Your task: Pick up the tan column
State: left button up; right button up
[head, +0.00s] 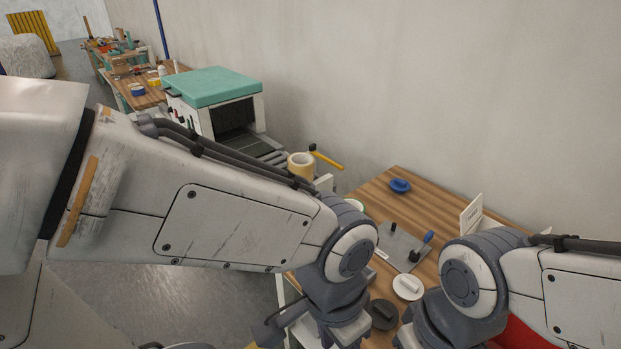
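A tan ring-like cylinder with a pale hollow top (300,165) stands beside the yellow crank handle, at the near end of the rollers by the teal-topped machine. It is upright, and its lower part is partly hidden behind my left arm. I cannot tell if it is the tan column; no other clearly tan upright thing shows. My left arm crosses the view in front of it, and its wrist points down over the left edge of the wooden table. My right wrist is over the table's near right part. The fingers of both grippers are below the picture's edge.
The teal-topped machine (212,86) stands against the wall. The wooden table (375,190) holds a blue disc (400,185), a grey plate with a blue-handled lever (405,243), a white disc (407,287) and a dark disc (382,314). A farther bench (146,101) holds several small items.

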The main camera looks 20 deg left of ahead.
aim_at(301, 174)
jog(key=u, duration=0.6)
jog(key=k, duration=0.6)
jog(key=u, duration=0.8)
jog(key=i, duration=0.9)
jog(key=u, duration=0.8)
jog(key=i, duration=1)
jog(key=z, duration=0.55)
jog(key=i, duration=0.8)
jog(key=z, duration=0.65)
